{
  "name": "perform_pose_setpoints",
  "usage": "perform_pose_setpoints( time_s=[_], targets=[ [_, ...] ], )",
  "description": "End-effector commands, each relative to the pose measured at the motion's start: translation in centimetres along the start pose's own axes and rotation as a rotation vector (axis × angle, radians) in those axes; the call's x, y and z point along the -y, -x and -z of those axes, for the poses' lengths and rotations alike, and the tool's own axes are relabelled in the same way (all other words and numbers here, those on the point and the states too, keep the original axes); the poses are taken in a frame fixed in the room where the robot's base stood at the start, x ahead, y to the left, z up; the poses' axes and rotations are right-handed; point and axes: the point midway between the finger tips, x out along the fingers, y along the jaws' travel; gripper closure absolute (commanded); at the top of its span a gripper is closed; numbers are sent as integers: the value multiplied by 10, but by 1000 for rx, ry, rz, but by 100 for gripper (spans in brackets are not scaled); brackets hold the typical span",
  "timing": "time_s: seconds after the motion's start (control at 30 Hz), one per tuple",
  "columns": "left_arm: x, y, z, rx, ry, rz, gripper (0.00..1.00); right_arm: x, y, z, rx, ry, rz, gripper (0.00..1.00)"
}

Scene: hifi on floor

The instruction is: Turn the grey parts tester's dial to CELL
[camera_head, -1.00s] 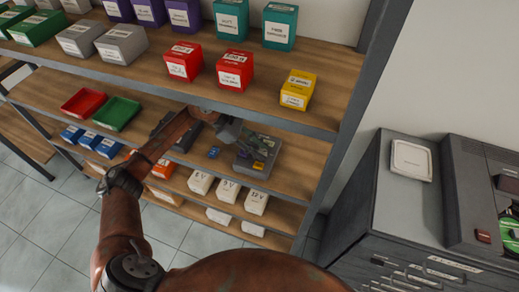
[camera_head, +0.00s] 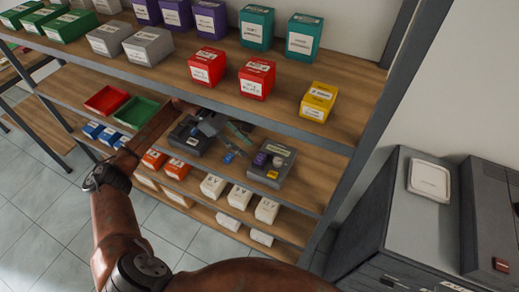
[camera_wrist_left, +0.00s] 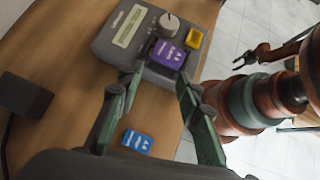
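The grey parts tester (camera_head: 289,161) lies on the middle shelf, right of my left gripper (camera_head: 245,143). In the left wrist view the tester (camera_wrist_left: 110,47) is at the top, with a pale display, a white round dial (camera_wrist_left: 169,24), a purple block (camera_wrist_left: 168,54) and a yellow block (camera_wrist_left: 194,39). The dial's setting is too small to read. My left gripper (camera_wrist_left: 158,98) is open and empty, its green-padded fingers apart, short of the dial. My right gripper (camera_wrist_left: 240,58) shows small at the right of the wrist view, fingers apart.
A small blue block (camera_wrist_left: 137,141) lies on the shelf near the left fingers. A darker device (camera_head: 186,137) stands left of the tester. Red (camera_head: 106,99) and green (camera_head: 138,112) trays are further left. The upper shelf edge (camera_head: 250,108) runs above the left arm.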

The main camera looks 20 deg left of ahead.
Motion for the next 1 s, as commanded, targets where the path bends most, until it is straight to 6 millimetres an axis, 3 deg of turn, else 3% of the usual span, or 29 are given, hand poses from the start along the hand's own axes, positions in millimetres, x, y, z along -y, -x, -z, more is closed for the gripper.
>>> perform_pose_setpoints(
  time_s=[0.3, 1.0],
  targets=[
    [0, 25, 25, 1, -1, 0, 67, 0, 0, 0, 0, 0, 0, 60],
    [0, 26, 26, 1, -1, 0, 67, 1, 0, 2, -2, 0, 1, 60]
  ],
)
